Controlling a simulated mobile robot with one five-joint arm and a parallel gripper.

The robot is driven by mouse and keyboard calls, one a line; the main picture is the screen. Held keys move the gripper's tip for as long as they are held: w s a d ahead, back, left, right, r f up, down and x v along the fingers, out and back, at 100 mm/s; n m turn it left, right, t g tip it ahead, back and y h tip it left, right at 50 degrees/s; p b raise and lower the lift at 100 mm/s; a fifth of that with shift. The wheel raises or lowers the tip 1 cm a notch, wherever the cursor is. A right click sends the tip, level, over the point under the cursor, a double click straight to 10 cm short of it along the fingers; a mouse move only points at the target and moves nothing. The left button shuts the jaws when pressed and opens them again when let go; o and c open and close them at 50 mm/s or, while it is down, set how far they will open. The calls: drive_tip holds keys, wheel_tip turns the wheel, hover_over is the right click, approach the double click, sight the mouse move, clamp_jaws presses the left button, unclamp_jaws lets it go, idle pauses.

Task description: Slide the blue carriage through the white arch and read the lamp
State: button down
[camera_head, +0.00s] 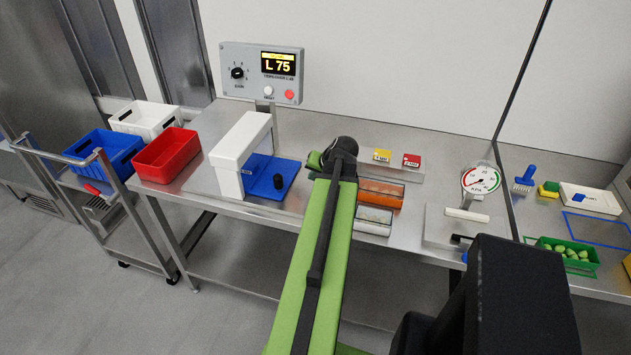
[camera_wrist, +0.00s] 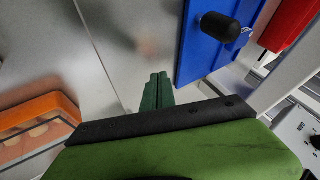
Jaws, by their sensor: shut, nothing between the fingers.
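The blue carriage (camera_head: 291,177) is a flat plate with an upright black knob (camera_head: 278,181). Its left part lies inside the white arch (camera_head: 232,150), and its right part sticks out on the steel bench. In the wrist view the carriage (camera_wrist: 197,62) and its knob (camera_wrist: 220,27) are at the upper right. My gripper (camera_wrist: 157,79) has its green fingers together and empty, apart from the carriage, to its left in that view. In the head view my arm mostly hides the gripper, right of the carriage. I cannot make out a lit lamp on the arch.
A panel (camera_head: 235,58) behind the arch shows "L 75" and has a dial and a red button. A red bin (camera_head: 167,158) stands left of the arch. Bare bench lies in front of the carriage.

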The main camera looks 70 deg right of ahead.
sight(306, 183)
drive_tip(key=b+x, duration=0.2)
drive_tip(key=x, duration=0.2)
drive_tip(key=shift+f+b, duration=0.35)
drive_tip(key=shift+f, duration=0.1)
drive_tip(key=w, duration=0.4)
drive_tip(key=shift+r+p, duration=0.3)
drive_tip(key=shift+p, duration=0.05)
drive_tip(key=shift+a, duration=0.15)
